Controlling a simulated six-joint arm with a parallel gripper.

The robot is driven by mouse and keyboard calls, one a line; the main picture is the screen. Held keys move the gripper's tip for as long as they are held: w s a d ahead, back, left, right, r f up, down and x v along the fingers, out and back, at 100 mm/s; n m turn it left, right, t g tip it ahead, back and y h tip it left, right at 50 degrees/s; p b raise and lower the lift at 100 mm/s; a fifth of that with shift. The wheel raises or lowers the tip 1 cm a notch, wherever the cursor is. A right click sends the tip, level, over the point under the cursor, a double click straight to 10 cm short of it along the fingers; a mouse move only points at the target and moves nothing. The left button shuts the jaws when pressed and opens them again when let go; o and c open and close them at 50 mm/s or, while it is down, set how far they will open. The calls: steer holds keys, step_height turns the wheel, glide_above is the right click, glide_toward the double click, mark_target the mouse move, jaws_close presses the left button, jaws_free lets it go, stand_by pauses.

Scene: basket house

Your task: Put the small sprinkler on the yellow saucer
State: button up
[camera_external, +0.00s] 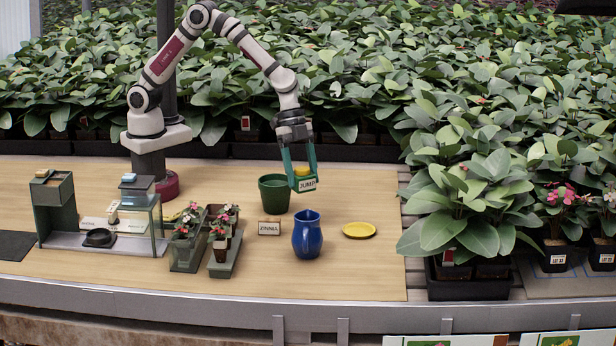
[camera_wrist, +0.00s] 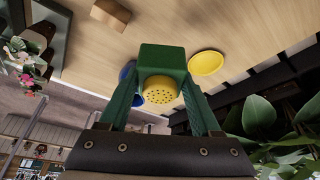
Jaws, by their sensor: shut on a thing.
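The small sprinkler, a green block with a yellow perforated head (camera_wrist: 160,90), sits between the two green fingers of my gripper (camera_external: 303,184). My gripper is shut on it and holds it in the air above and behind the blue jug. In the external view the sprinkler (camera_external: 306,185) shows a pale label with dark letters on its front. The yellow saucer (camera_external: 359,230) lies flat and empty on the table, to the right of and below my gripper. In the wrist view the saucer (camera_wrist: 206,63) is just right of the sprinkler.
A blue jug (camera_external: 307,240) stands left of the saucer. A green pot (camera_external: 274,194) and a ZINNIA sign (camera_external: 269,228) stand farther left. Small flower pots (camera_external: 222,243) and a glass-sided stand (camera_external: 137,217) are at the left. A large leafy plant (camera_external: 465,210) rises at the right.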

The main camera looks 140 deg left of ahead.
steer(key=w+d+r+n+y, duration=0.1)
steer(key=w+d+n+y, duration=0.2)
steer(key=w+d+n, duration=0.3)
steer(key=n, duration=0.1)
glide_above(353, 230)
steer(key=s, duration=0.2)
steer(key=f, duration=0.6)
steer(key=shift+w+d+f, duration=0.2)
steer(key=shift+d+f, duration=0.05)
steer(key=shift+d, duration=0.1)
steer(key=shift+f, duration=2)
steer(key=o, duration=1.5)
steer(key=shift+f, duration=0.1)
